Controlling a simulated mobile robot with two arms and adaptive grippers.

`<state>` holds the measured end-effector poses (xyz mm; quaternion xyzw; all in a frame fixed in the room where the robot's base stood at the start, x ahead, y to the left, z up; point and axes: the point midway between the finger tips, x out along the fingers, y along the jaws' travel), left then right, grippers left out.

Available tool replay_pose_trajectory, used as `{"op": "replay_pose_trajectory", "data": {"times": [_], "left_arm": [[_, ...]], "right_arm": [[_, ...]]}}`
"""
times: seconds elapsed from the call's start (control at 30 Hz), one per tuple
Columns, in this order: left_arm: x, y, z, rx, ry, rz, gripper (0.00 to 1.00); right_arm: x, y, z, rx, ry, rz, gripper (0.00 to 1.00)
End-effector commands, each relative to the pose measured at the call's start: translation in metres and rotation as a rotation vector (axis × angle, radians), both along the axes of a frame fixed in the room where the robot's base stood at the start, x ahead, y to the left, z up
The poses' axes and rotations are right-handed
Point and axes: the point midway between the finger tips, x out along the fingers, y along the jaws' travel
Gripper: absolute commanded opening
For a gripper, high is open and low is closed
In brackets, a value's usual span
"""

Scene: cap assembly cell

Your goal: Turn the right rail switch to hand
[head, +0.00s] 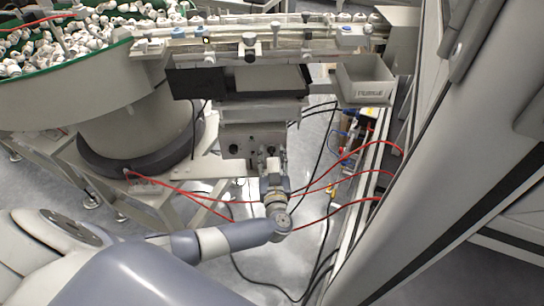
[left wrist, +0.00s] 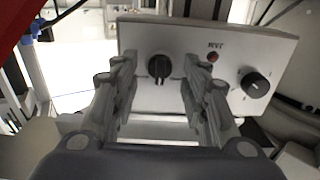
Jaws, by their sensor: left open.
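A light grey control box (left wrist: 225,38) faces me in the left wrist view, and it also shows in the head view (head: 240,133). It carries a black rotary switch (left wrist: 159,69) with its grip bar about upright, and a second black rotary switch (left wrist: 256,85) to the right, its bar tilted. My left gripper (left wrist: 161,80) is open, with one finger on each side of the first switch in the picture; contact cannot be told. In the head view my left gripper (head: 271,168) is in front of the box's right part. My right gripper is not in view.
A small red button (left wrist: 212,57) sits between the switches under a dark label. In the head view, a feeder bowl (head: 70,88) of white caps is at left, a rail (head: 300,45) at the top, and a grey bin (head: 364,92) at right. Red hoses (head: 330,168) run near my arm.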

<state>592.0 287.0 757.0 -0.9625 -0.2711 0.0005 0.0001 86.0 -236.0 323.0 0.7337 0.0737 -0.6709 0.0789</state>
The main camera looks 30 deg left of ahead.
Motion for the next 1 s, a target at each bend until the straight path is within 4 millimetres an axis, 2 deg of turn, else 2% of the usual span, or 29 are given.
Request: {"op": "replay_pose_trajectory", "data": {"times": [0.17,0.37,0.67,1.0], "left_arm": [[0.000,0.000,0.000,0.000,0.000,0.000,0.42],[0.000,0.000,0.000,0.000,0.000,0.000,0.00],[-0.001,-0.001,0.001,-0.008,-0.004,0.001,0.00],[-0.002,0.000,0.002,-0.095,-0.051,0.004,0.00]], "right_arm": [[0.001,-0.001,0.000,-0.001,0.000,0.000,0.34],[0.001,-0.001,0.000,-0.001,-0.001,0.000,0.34],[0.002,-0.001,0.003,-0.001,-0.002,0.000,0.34],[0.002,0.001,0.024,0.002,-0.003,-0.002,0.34]]}}
